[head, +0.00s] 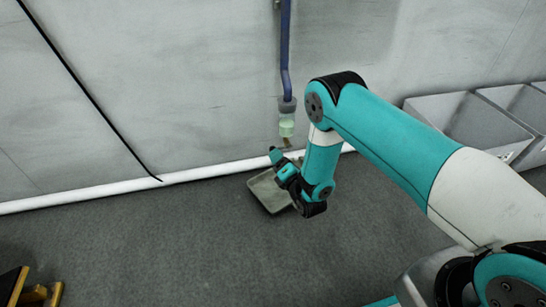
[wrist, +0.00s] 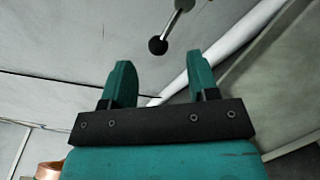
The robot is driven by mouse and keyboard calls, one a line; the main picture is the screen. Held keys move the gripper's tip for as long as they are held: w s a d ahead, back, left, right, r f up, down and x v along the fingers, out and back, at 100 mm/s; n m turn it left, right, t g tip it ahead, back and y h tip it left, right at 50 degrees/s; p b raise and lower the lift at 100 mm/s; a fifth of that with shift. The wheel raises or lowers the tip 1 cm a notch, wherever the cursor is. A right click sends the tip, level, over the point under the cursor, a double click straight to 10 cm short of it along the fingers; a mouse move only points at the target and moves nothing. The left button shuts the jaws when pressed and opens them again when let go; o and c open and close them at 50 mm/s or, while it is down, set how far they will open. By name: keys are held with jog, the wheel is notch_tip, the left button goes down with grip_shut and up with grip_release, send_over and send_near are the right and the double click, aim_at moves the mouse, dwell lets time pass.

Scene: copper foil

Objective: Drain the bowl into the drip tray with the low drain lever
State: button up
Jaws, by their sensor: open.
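In the head view, a pale green bowl (head: 287,128) hangs under a grey collar at the end of a blue pipe on the wall. A shallow grey-green drip tray (head: 268,193) lies on the floor below it, partly hidden by my arm. My gripper (head: 277,158) is low beside the wall, above the tray. In the wrist view, the drain lever shows as a metal rod with a black ball knob (wrist: 158,45). The knob appears just beyond my open, empty fingers (wrist: 160,62), between their tips in the picture. I cannot tell whether anything touches it.
A white pipe (head: 100,192) runs along the foot of the wall. Grey bins (head: 478,122) stand at the right. A yellow and black object (head: 38,292) is at the lower left. Copper (wrist: 48,170) shows at the wrist view's lower left. The floor in front is clear.

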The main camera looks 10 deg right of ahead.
aim_at(281, 148)
jog(key=w, duration=0.1)
jog(key=w+b, duration=0.1)
jog(key=w, duration=0.1)
jog(key=w+b, duration=0.1)
jog(key=shift+w+a+f, duration=0.15)
jog(key=shift+a+f, duration=0.1)
jog(key=shift+a, duration=0.1)
jog(key=shift+w+a+r, duration=0.15)
jog(key=shift+w+r, duration=0.1)
jog(key=shift+w, duration=0.3)
